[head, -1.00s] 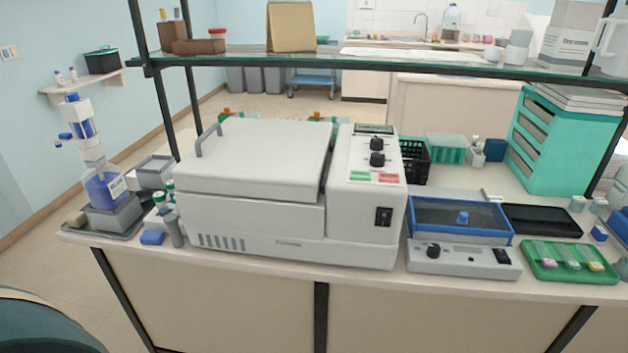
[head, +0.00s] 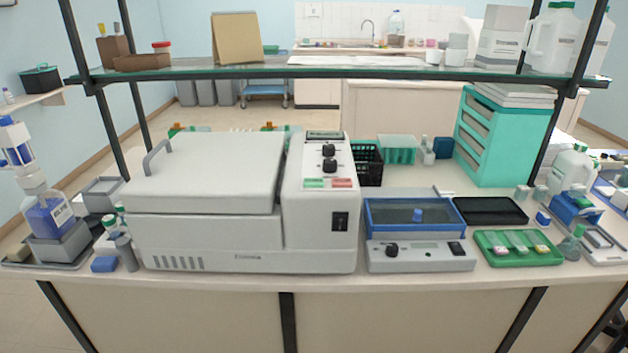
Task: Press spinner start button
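The spinner (head: 205,230) is a large white benchtop machine at the left middle of the bench, with its lid shut and a grey handle on the lid. Its control panel (head: 327,170) is on the right side, with a small display, two black knobs, a green button (head: 314,183) and a red button (head: 342,183). A black rocker switch (head: 340,221) is on the front face below. The labels on the buttons are too small to read. Neither of my grippers shows in the head view.
A glass shelf (head: 330,72) on black posts spans above the bench behind the spinner. To the right stand a blue-rimmed bath (head: 440,228), a green slide tray (head: 492,255) and a teal drawer unit (head: 475,140). A blue-liquid bottle (head: 48,217) stands at the left end.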

